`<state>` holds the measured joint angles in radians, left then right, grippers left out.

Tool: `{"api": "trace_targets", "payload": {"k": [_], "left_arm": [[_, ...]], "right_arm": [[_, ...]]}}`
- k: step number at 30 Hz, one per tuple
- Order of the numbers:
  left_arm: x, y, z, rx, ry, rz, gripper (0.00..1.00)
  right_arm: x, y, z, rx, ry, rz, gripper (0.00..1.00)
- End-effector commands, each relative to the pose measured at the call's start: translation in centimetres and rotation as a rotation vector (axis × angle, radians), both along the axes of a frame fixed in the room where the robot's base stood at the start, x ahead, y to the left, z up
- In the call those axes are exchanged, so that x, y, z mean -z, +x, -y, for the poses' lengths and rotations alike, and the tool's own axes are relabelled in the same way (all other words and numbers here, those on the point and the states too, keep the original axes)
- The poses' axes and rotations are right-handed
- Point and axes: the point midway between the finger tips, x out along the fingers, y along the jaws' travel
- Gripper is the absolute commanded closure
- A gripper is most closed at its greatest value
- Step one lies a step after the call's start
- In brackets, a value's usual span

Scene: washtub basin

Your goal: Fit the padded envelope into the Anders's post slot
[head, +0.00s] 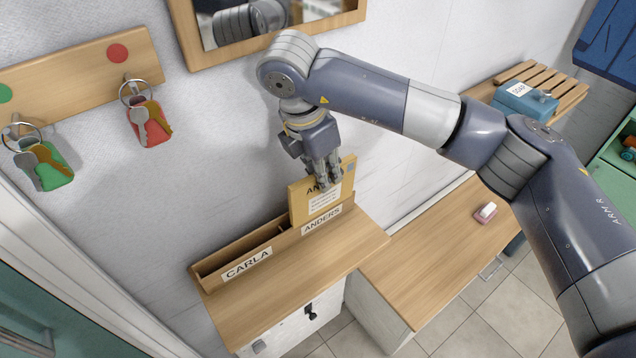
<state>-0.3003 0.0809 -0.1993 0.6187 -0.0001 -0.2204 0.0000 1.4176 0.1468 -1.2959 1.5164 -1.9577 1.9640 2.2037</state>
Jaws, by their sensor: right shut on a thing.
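The padded envelope (313,206) is yellow-tan with a white address label, and its top text is partly covered by my fingers. My right gripper (327,178) is shut on its upper edge from above. The envelope stands nearly upright at the slot labelled ANDERS (321,221), the right part of a wooden post holder (240,262). Its lower edge is hidden behind the holder's front wall, so I cannot tell how deep it sits. The left slot, labelled CARLA (246,264), looks empty. My left gripper is not in view.
The holder stands on a wooden cabinet top (330,250) against the white wall. A key rack with red-tagged keys (148,122) and green-tagged keys (42,165) hangs left. A mirror (240,20) hangs above. A lower bench (430,255) at right holds a small pink-and-white block (486,212).

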Motion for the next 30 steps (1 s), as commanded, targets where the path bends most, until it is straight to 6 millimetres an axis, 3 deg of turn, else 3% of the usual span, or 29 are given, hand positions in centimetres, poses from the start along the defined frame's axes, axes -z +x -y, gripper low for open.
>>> {"api": "trace_targets", "payload": {"k": [4,7,21,30], "left_arm": [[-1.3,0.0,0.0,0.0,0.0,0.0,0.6],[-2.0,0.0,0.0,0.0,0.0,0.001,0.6],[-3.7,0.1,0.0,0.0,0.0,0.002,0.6],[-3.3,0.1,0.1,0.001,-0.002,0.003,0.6]], "right_arm": [[0.1,1.8,-1.3,0.001,-0.004,-0.002,1.0],[2.1,1.6,-1.1,-0.001,-0.003,-0.004,1.0],[6.8,1.6,-1.1,0.0,-0.001,0.0,1.0],[7.2,1.6,-1.2,-0.001,-0.001,0.002,1.0]]}}
